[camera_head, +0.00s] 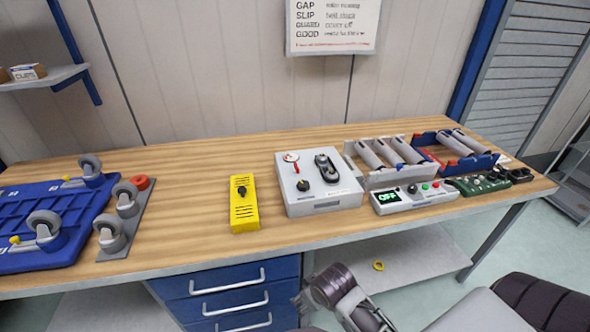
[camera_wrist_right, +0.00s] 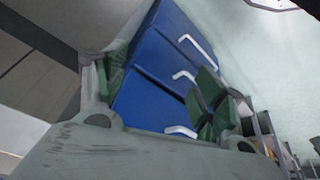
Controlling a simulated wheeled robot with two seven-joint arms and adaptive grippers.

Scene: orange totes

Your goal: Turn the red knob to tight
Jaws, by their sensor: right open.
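A red round knob-like part (camera_head: 141,183) sits at the back corner of the grey plate with the casters, on the left of the bench. It is small, and any markings on it cannot be read. My right gripper (camera_head: 304,300) is low in front of the bench, near the blue drawers, well apart from the red part. In the right wrist view my right gripper (camera_wrist_right: 160,92) shows two green-padded fingers spread apart with nothing between them. My left gripper is not in view.
A blue caster board (camera_head: 45,215) lies left on the wooden bench (camera_head: 190,170). A yellow box (camera_head: 243,204), a grey gauge box (camera_head: 320,190), a control box reading OFF (camera_head: 410,196) and rollers stand to the right. Blue drawers (camera_wrist_right: 155,65) are below. Bench between plate and yellow box is clear.

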